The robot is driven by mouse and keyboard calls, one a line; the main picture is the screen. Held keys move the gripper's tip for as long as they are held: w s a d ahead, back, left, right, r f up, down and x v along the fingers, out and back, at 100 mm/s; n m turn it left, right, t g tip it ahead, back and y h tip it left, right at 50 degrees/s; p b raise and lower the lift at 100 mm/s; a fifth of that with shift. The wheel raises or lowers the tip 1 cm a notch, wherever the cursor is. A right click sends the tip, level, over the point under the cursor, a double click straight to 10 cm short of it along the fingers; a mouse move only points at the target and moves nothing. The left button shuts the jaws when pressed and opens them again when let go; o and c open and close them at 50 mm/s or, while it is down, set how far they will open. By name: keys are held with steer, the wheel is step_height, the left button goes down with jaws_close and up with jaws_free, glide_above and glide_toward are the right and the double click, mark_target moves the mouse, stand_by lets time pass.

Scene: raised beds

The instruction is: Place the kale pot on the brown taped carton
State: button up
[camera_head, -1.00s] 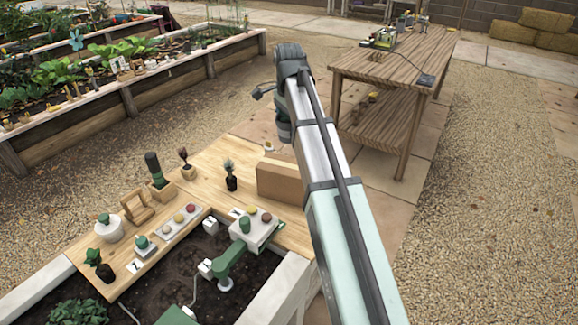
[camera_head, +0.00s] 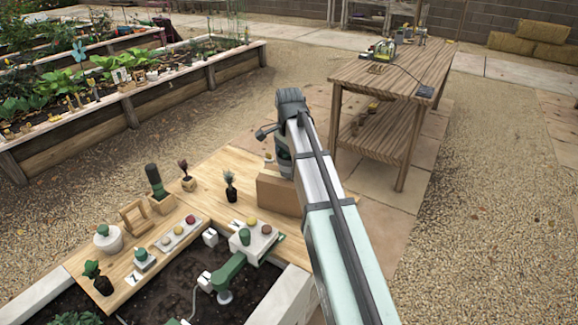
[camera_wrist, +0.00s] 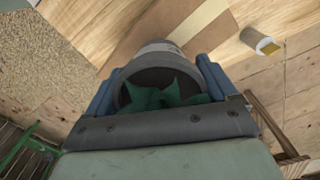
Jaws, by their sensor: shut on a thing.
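The brown carton (camera_head: 280,193) stands on the wooden bench top, partly behind my arm in the head view. In the wrist view its tan top (camera_wrist: 165,20) with a pale tape strip lies beyond the pot. My gripper (camera_wrist: 155,70) is shut on a grey round pot with dark green leaves, the kale pot (camera_wrist: 160,72), one finger on each side. The pot appears over or close to the carton; whether they touch cannot be told.
A small white cylinder with a yellow top (camera_wrist: 262,42) stands beside the carton. A dark potted plant (camera_head: 230,185) stands left of the carton. Several pots, a white jar (camera_head: 108,238) and a tray of coloured knobs (camera_head: 180,232) fill the bench's left part.

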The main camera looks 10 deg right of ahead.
steer(key=shift+f, duration=0.9)
steer(key=o, duration=1.1)
steer(key=shift+f, duration=0.15)
steer(key=shift+c, duration=0.2)
step_height(320, 180, up, 12)
steer(key=shift+r, duration=0.2)
